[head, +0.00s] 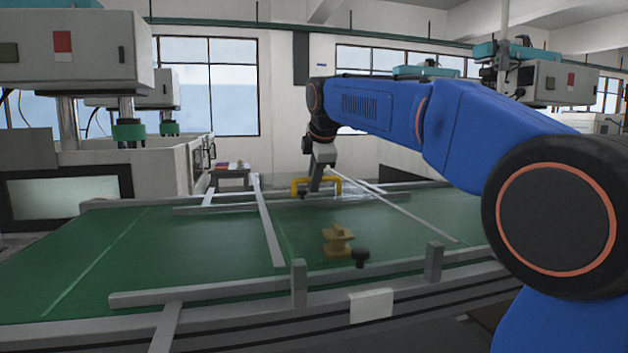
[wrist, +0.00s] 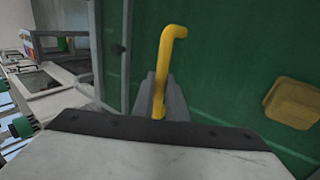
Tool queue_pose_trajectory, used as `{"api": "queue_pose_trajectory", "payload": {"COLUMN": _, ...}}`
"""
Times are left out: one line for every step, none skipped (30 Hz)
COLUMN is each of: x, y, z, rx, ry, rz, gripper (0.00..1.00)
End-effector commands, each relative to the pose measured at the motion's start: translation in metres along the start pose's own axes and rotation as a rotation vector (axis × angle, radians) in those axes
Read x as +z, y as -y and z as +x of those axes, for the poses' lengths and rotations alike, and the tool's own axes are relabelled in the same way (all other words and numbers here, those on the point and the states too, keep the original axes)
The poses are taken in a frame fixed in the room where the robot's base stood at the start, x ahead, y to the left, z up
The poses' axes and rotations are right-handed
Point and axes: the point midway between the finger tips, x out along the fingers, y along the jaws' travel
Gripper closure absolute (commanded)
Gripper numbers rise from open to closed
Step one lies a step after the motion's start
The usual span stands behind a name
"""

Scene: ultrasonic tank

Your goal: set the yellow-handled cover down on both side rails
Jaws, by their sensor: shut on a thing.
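The yellow handle (head: 329,180) of the cover stands at the far side of the green bed; it also shows in the wrist view (wrist: 172,45). My gripper (head: 316,187) is shut on this handle, and its grey fingers show around the handle's lower end in the wrist view (wrist: 161,98). The cover's panel seems clear, so its edges and its height over the rails are hard to tell. The near side rail (head: 210,291) runs along the front of the bed. The far side rail (head: 235,206) runs along the back, close to my gripper.
A tan stepped block (head: 338,240) sits mid-bed, also in the wrist view (wrist: 293,102). A pale bar (head: 268,220) crosses the bed. The left bed is clear.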

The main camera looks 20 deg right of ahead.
Motion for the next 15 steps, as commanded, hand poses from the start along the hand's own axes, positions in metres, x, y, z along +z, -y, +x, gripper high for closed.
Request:
{"api": "queue_pose_trajectory", "payload": {"x": 0.0001, "y": -0.0002, "z": -0.0007, "rx": 0.003, "ry": 0.000, "rz": 0.000, "gripper": 1.00}}
{"api": "queue_pose_trajectory", "payload": {"x": 0.0001, "y": 0.0000, "z": -0.0004, "rx": 0.003, "ry": 0.000, "rz": 0.000, "gripper": 1.00}}
{"api": "queue_pose_trajectory", "payload": {"x": 0.0001, "y": 0.0003, "z": 0.0002, "rx": 0.003, "ry": 0.000, "rz": 0.000, "gripper": 1.00}}
{"api": "queue_pose_trajectory", "payload": {"x": 0.0001, "y": 0.0006, "z": 0.0005, "rx": 0.003, "ry": 0.000, "rz": 0.000, "gripper": 1.00}}
{"api": "queue_pose_trajectory", "payload": {"x": 0.0001, "y": 0.0008, "z": 0.0009, "rx": 0.003, "ry": 0.000, "rz": 0.000, "gripper": 1.00}}
{"api": "queue_pose_trajectory", "payload": {"x": 0.0000, "y": 0.0011, "z": 0.0013, "rx": 0.003, "ry": 0.000, "rz": 0.000, "gripper": 1.00}}
{"api": "queue_pose_trajectory", "payload": {"x": 0.0000, "y": 0.0014, "z": 0.0017, "rx": 0.003, "ry": 0.000, "rz": 0.000, "gripper": 1.00}}
{"api": "queue_pose_trajectory", "payload": {"x": 0.0000, "y": 0.0016, "z": 0.0021, "rx": 0.003, "ry": 0.000, "rz": 0.000, "gripper": 1.00}}
{"api": "queue_pose_trajectory", "payload": {"x": 0.0001, "y": 0.0019, "z": 0.0025, "rx": 0.002, "ry": 0.000, "rz": 0.000, "gripper": 1.00}}
{"api": "queue_pose_trajectory", "payload": {"x": 0.0001, "y": 0.0021, "z": 0.0028, "rx": 0.002, "ry": 0.000, "rz": 0.000, "gripper": 1.00}}
{"api": "queue_pose_trajectory", "payload": {"x": 0.0001, "y": 0.0023, "z": 0.0032, "rx": 0.002, "ry": 0.000, "rz": 0.000, "gripper": 1.00}}
{"api": "queue_pose_trajectory", "payload": {"x": 0.0001, "y": 0.0026, "z": 0.0036, "rx": 0.002, "ry": 0.000, "rz": 0.000, "gripper": 1.00}}
{"api": "queue_pose_trajectory", "payload": {"x": 0.0001, "y": 0.0028, "z": 0.0039, "rx": 0.002, "ry": 0.000, "rz": 0.000, "gripper": 1.00}}
{"api": "queue_pose_trajectory", "payload": {"x": 0.0001, "y": 0.0030, "z": 0.0042, "rx": 0.002, "ry": 0.000, "rz": 0.000, "gripper": 1.00}}
{"api": "queue_pose_trajectory", "payload": {"x": 0.0001, "y": 0.0030, "z": 0.0041, "rx": 0.002, "ry": 0.000, "rz": 0.000, "gripper": 0.81}}
